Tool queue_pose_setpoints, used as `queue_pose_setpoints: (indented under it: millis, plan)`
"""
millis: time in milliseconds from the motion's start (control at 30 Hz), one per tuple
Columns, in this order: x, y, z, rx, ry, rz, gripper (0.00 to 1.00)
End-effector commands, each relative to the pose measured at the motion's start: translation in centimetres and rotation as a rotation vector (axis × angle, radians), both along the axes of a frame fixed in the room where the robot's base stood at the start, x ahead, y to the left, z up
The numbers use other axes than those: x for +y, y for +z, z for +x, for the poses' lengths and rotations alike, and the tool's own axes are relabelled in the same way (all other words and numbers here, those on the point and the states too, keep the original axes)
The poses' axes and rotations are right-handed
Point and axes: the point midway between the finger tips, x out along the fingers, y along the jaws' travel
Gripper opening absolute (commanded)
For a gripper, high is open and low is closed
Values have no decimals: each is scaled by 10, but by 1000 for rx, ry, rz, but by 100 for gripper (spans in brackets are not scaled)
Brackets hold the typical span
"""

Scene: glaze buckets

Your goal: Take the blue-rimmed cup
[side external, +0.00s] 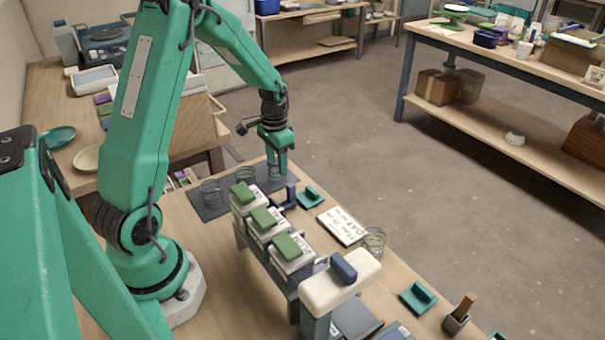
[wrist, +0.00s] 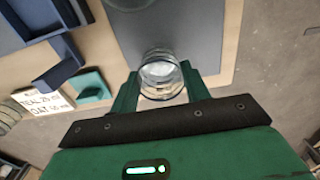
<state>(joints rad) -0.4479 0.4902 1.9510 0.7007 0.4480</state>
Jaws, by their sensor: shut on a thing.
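My gripper (side external: 276,160) points down at the far end of the bench, over the dark grey mat (side external: 205,214). It is shut on a clear cup (side external: 275,172). In the wrist view the cup (wrist: 160,72) sits between the two green fingers of my gripper (wrist: 158,84), with its round opening towards the camera and a pale bluish tint. Its rim colour is hard to tell. I cannot tell whether its base touches the mat (wrist: 195,30). Two more clear cups, one at the mat's left (side external: 211,193) and one in its middle (side external: 245,175), stand apart from my gripper.
White buckets with green-topped lids, the nearest of them (side external: 289,247), stand in a row close by. A blue holder (side external: 290,197), a teal holder (side external: 311,196) and a lettered card (side external: 342,226) lie to the right.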

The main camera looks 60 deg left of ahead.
Motion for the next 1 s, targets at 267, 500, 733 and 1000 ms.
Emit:
queue_pose_setpoints:
  millis: [267, 500, 733, 1000]
  plan:
    - [0, 11, 1, -2, 0, 1, 34]
    - [0, 27, 0, -1, 0, 1, 34]
    - [0, 41, 1, -2, 0, 1, 34]
    - [0, 58, 1, -2, 0, 1, 34]
